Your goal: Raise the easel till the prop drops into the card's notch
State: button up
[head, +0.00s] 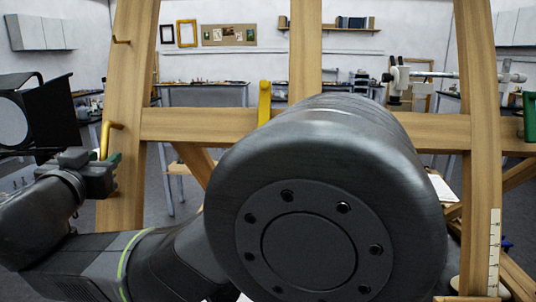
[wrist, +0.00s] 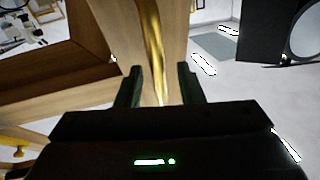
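The wooden easel (head: 205,124) fills the head view, with two side posts, a crossbar and a middle post. A brass handle (head: 105,138) sticks out from its left post; it also shows in the wrist view (wrist: 153,40). My gripper (head: 102,163) is at the handle's lower end. In the wrist view my gripper's fingers (wrist: 160,84) stand apart, with the handle between them and gaps on both sides. A white strip with tick marks (head: 494,250) is on the right post; I cannot tell whether it is the card. I cannot make out a notch or the prop.
A yellow piece (head: 265,102) stands at the crossbar. A black lamp (head: 40,115) is left of the left post. My own arm hides the lower middle of the easel. Workbenches (head: 205,95) line the back wall. Grey floor (wrist: 240,82) shows beside the post.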

jog(key=s+d+b, duration=0.1)
jog(key=s+b, duration=0.1)
jog(key=s, duration=0.7)
dwell(0.4)
